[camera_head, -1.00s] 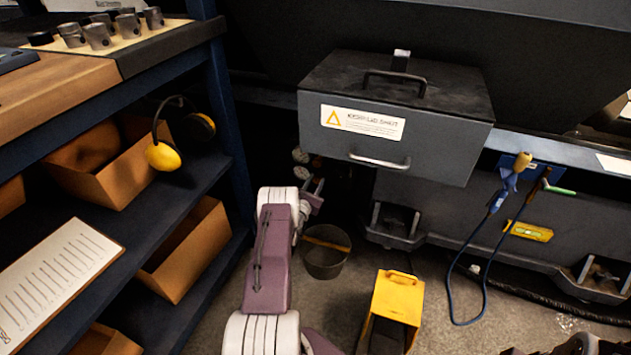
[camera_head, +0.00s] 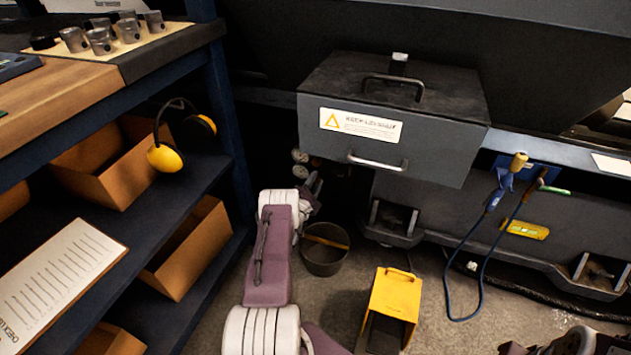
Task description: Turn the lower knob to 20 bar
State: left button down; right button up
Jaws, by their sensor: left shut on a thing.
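Two small round gauges, an upper gauge (camera_head: 299,155) and a lower gauge (camera_head: 300,171), show in the dark gap left of the grey box. My left gripper (camera_head: 314,181) is just right of the lower gauge, at the far end of my left arm. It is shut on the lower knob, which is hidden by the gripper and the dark. The gauge scales are too small to read. My right gripper is not in view.
A grey box with handles (camera_head: 450,150) overhangs the gauges on the right. A dark bucket (camera_head: 322,262) stands beside my left forearm, and a yellow container (camera_head: 395,292) is on the floor. A shelf rack (camera_head: 236,130) closes off the left side.

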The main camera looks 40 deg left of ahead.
pick_arm(q)
jog(key=shift+f+m, duration=0.15)
jog(key=shift+m, duration=0.45)
jog(key=c, duration=1.1)
grip_release()
jog(key=p+v, duration=0.5)
jog(key=v, duration=0.4)
jog(key=shift+p, duration=0.4)
